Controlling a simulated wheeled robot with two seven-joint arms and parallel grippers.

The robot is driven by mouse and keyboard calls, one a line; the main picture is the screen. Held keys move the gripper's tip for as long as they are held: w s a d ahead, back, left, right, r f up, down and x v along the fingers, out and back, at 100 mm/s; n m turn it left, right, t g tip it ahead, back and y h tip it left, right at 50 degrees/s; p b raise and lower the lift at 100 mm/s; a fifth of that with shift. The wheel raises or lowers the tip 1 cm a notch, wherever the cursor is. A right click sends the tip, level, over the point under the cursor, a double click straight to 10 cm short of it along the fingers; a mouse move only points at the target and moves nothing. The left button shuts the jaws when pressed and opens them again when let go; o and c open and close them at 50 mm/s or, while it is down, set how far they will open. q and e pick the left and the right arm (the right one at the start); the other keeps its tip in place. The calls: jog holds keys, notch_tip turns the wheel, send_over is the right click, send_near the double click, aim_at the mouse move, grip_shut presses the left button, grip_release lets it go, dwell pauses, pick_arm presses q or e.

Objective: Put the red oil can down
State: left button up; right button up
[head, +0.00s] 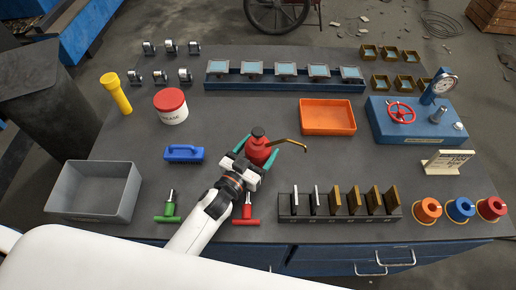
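The red oil can (258,152) has a dark cap and a long brass spout pointing right. It shows upright near the middle of the workbench in the head view. My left gripper (257,150) reaches it from the front, with a teal finger on each side, and is shut on the can's body. The gripper hides the can's lower front, and I cannot tell whether its base touches the bench. My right gripper is not in view.
An orange tray (327,128) lies right of the can, and a blue brush (184,153) lies left. A red-handled tool (247,213) and a green-handled tool (168,210) lie in front. A slotted rack (340,212) stands front right. Bare bench lies between brush and can.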

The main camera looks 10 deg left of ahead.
pick_arm(q)
jog(key=shift+o, duration=0.8)
jog(key=shift+s+r, duration=0.1)
jog(key=shift+r, duration=0.05)
jog(key=b+v, duration=0.2)
jog(key=v, duration=0.8)
jog(key=shift+s+a, duration=0.2)
jog(key=shift+s, duration=0.15)
jog(key=shift+s+a+r, duration=0.1)
jog(key=shift+s+a, duration=0.1)
jog(key=shift+s, duration=0.3)
